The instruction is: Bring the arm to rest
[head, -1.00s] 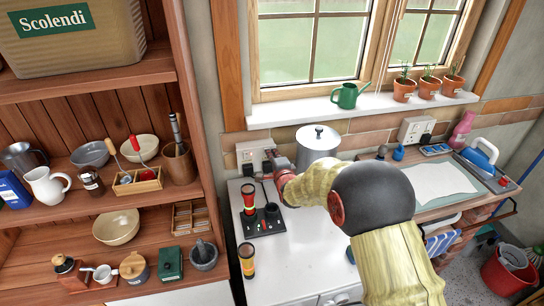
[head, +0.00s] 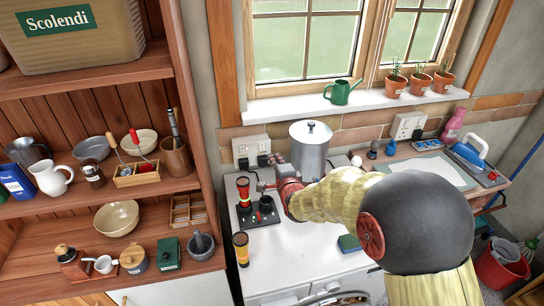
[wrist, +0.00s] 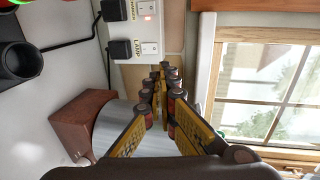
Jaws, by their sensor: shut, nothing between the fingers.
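My gripper (head: 264,187) is shut and empty, held above the white counter (head: 290,250) between the charger base and the metal pot. In the wrist view its two fingers (wrist: 166,85) meet near the middle, pointing toward the wall below the socket. My arm reaches in from the lower right, its dark elbow large in the head view and hiding part of the counter.
A black charger base (head: 262,216) holds a red-and-black torch (head: 244,194); another torch (head: 241,249) stands in front. The lidded pot (head: 311,152) is close behind my gripper. Wall sockets (wrist: 131,28) carry plugs and cords. A sponge (head: 349,243) lies on the counter.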

